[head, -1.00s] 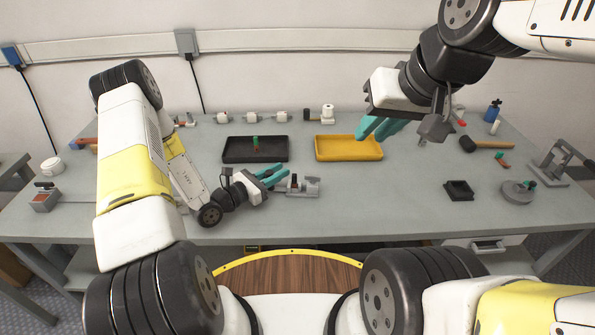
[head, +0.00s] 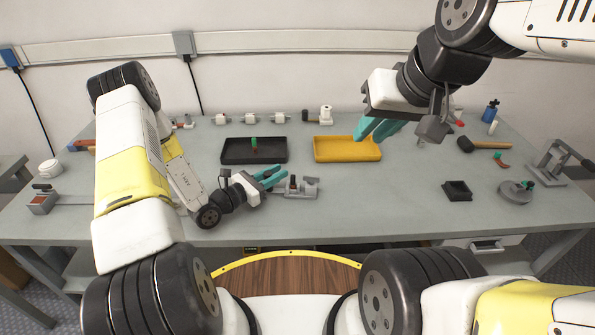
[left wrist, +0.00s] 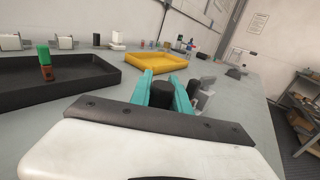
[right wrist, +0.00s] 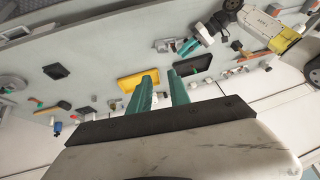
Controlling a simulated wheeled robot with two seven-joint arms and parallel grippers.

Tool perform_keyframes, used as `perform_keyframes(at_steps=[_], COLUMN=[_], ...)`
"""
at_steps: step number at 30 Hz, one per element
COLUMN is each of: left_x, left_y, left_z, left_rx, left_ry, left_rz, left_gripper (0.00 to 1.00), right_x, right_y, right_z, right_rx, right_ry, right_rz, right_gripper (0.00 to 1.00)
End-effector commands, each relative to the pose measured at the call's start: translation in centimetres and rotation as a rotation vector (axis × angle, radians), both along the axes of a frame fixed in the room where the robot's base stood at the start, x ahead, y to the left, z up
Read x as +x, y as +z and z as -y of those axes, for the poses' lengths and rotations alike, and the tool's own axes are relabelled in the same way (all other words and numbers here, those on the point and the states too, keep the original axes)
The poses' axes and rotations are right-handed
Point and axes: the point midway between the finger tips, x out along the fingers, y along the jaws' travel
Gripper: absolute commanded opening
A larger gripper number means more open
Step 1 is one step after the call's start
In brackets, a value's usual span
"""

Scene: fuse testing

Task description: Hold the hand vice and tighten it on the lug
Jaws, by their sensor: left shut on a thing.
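A small grey vice (head: 303,188) lies on the bench front, just right of my left gripper (head: 270,177). In the left wrist view the teal fingers (left wrist: 162,88) close around a black cylindrical piece (left wrist: 161,96), which looks like the vice's handle. Grey vice parts (left wrist: 203,92) show just right of the fingers. The lug cannot be told apart at this size. My right gripper (head: 378,128) is raised over the bench at the right; the right wrist view shows its fingers (right wrist: 163,90) apart with nothing between them.
A black tray (head: 232,157) holding a green-topped piece and an empty yellow tray (head: 345,157) stand behind the vice. A small black tray (head: 457,191), a mallet (head: 487,144) and a lever press (head: 548,162) are at the right.

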Motion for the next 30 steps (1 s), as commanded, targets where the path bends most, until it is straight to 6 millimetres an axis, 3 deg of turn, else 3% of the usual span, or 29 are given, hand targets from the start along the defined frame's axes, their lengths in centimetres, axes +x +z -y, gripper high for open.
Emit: perform_keyframes(at_steps=[11, 16, 23, 30], left_x=[0.0, 0.0, 0.0, 0.0], left_y=[0.0, 0.0, 0.0, 0.0], left_z=[0.0, 0.0, 0.0, 0.0], left_rx=[-0.001, -0.001, -0.001, -0.001], left_ry=[0.000, 0.000, 0.000, 0.000], left_rz=[0.001, 0.001, 0.001, 0.001], left_gripper=[0.00, 0.00, 0.00, 0.00], right_x=[0.0, 1.1, 5.7, 11.5], right_y=[0.0, -0.1, -1.4, -4.6], right_z=[0.0, -0.1, -0.8, -2.2], right_rx=[-0.001, -0.032, -0.163, -0.301], right_ry=[0.001, 0.043, 0.235, 0.498], right_rz=[0.000, -0.018, -0.088, -0.169], right_gripper=[0.25, 0.25, 0.25, 0.25])
